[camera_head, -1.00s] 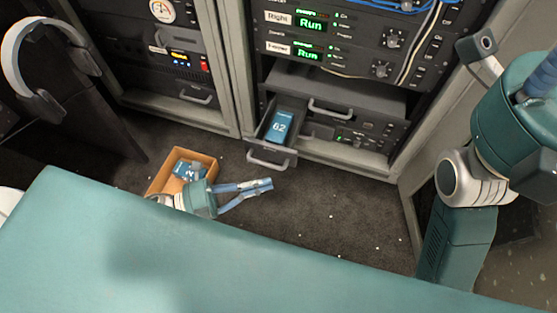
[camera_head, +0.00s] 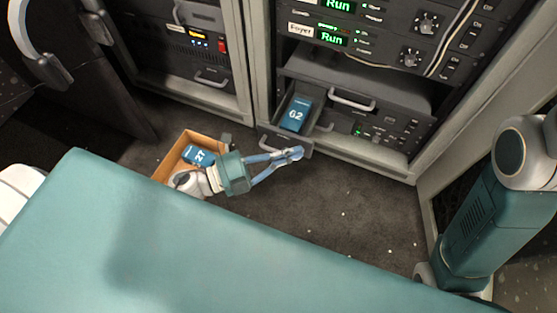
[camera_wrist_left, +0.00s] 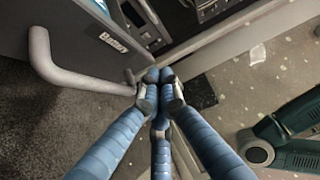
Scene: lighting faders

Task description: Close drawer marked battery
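The open drawer (camera_head: 297,144) sticks out of the lower part of the right rack and holds a blue block marked 62 (camera_head: 296,114). In the left wrist view its grey front bears a small white label (camera_wrist_left: 113,41) that seems to read Battery, with a thick bar handle (camera_wrist_left: 80,80) below. My left gripper (camera_head: 296,153) is in front of the drawer. Its fingertips (camera_wrist_left: 160,83) are together, with nothing visible between them, at the right end of the handle; I cannot tell whether they touch it. It hides part of the handle in the head view. My right gripper is not visible.
An orange box (camera_head: 163,158) with blue blocks stands on the dark floor left of my left gripper. A teal padded surface (camera_head: 150,230) fills the foreground. A closed drawer handle (camera_head: 352,101) is right of the open drawer.

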